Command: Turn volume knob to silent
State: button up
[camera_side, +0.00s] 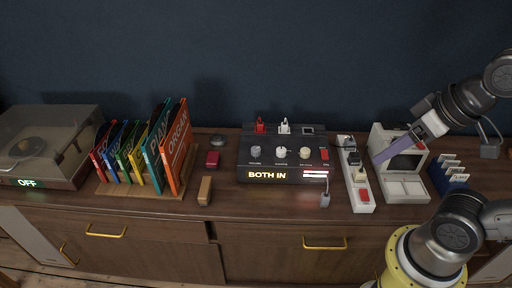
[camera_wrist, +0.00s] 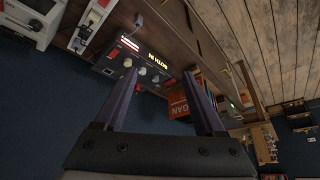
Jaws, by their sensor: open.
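A black control box (camera_side: 283,160) stands on the cabinet top in the side view, with a lit "BOTH IN" display. Three round knobs sit in a row on it: a grey left knob (camera_side: 255,151), a white middle knob (camera_side: 280,152) and a cream right knob (camera_side: 305,152). Their small labels are too blurred to read surely, so I cannot tell which is volume. The box also shows in the wrist view (camera_wrist: 117,66). My gripper (camera_side: 379,160) is open and empty, right of the box and above the white device. Its two purple fingers show in the wrist view (camera_wrist: 160,75).
A white power strip (camera_side: 357,194) with plugs lies right of the box, beside a white device (camera_side: 407,188). Red and white plugs (camera_side: 284,127) stand at the box's back. Cabinet top in front is mostly clear.

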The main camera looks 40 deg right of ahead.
jog(key=w+r+m, duration=0.5)
jog(key=w+r, duration=0.4)
jog(key=r, duration=0.1)
jog(key=m+g, duration=0.5)
jog(key=g, duration=0.1)
send_over(256, 149)
notch_tip(256, 149, down, 22)
notch_tip(256, 149, down, 14)
jog(key=shift+w+f, duration=0.1)
jog(key=shift+f, duration=0.05)
jog(key=shift+c, duration=0.2)
grip_shut()
